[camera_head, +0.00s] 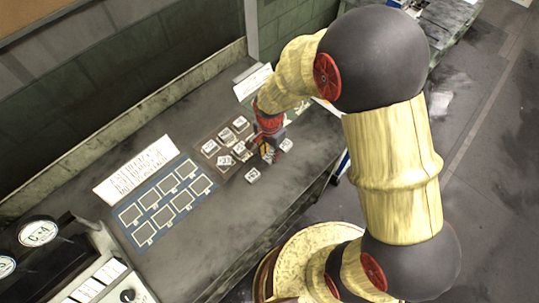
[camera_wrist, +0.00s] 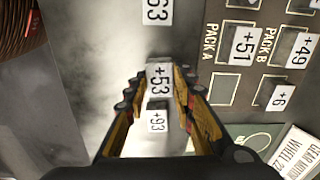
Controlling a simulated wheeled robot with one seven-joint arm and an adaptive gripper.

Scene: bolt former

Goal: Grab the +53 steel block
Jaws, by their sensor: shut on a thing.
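The +53 steel block (camera_wrist: 160,76) is between the fingertips of my gripper (camera_wrist: 160,88) in the wrist view, its white label facing the camera. The fingers are shut on it, one on each side. In the head view my gripper (camera_head: 267,150) points down at the right edge of the brown mat, and the +53 block cannot be told apart there. A +93 block (camera_wrist: 157,119) shows below the +53 block in the wrist view. A +63 block (camera_wrist: 158,11) is at the top edge, apart from my gripper.
The brown mat (camera_wrist: 210,62) has PACK A and PACK B slots holding +51 (camera_wrist: 243,45), +49 (camera_wrist: 300,48) and +6 (camera_wrist: 281,97) blocks; one slot is empty. A blue mat (camera_head: 148,236) with empty outlined slots lies left. Loose blocks (camera_head: 252,175) (camera_head: 286,144) lie near my gripper.

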